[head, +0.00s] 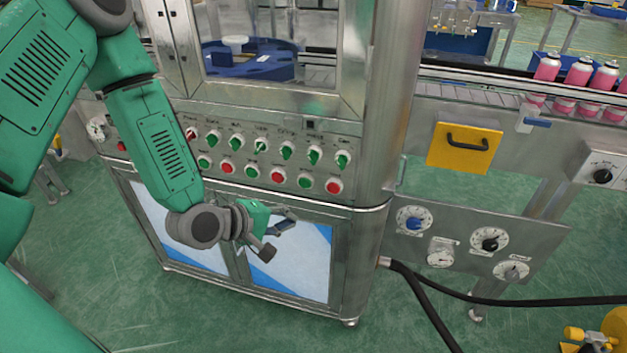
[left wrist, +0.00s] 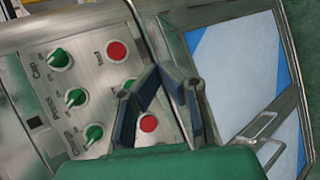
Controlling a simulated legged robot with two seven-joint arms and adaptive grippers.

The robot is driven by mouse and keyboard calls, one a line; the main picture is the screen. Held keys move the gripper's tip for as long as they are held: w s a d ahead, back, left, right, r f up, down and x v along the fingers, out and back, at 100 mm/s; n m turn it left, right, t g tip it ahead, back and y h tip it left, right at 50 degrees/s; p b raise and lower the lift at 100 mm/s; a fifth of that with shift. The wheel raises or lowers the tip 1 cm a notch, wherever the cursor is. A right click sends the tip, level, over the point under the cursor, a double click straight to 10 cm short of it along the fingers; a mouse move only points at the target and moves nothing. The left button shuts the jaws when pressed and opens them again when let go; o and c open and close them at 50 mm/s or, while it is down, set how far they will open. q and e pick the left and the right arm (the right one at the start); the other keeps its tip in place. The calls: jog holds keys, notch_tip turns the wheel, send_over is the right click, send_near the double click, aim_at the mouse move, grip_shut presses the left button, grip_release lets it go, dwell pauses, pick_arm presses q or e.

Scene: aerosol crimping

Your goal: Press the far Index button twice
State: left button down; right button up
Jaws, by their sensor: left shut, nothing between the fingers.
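The machine's control panel (head: 240,165) carries an upper row of green and red selector switches and a lower row of alternating green and red push buttons, including a green button (head: 252,171) and a red button (head: 334,186). The labels are too small to read in the head view, so I cannot tell which button is Index. My left gripper (head: 276,237) is shut and empty, below and in front of the lower row. In the left wrist view its fingers (left wrist: 158,72) partly cover a green button (left wrist: 130,86); a red button (left wrist: 116,50) shows beyond. My right gripper is out of view.
Cabinet doors (head: 290,268) lie below the panel, behind the gripper. A rounded steel post (head: 392,100) stands to the right. Further right are a conveyor with pink cans (head: 547,67), a yellow plate with a handle (head: 464,148) and a dial panel (head: 465,240).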

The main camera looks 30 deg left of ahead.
aim_at(305, 183)
pick_arm(q)
jog(key=shift+a, duration=0.1)
jog(key=shift+a, duration=0.1)
jog(key=shift+w+a+f+b, duration=0.1)
jog(key=shift+w+a+b, duration=0.2)
jog(key=shift+w, duration=1.1)
jog(key=shift+w+a+r+b, duration=0.1)
jog(key=shift+w+a, duration=0.25)
jog(key=shift+w, duration=1.1)
jog(key=shift+w+a+f+b, duration=0.15)
jog(key=shift+w+a, duration=0.2)
jog(key=shift+w, duration=1.05)
jog(key=shift+w, duration=0.35)
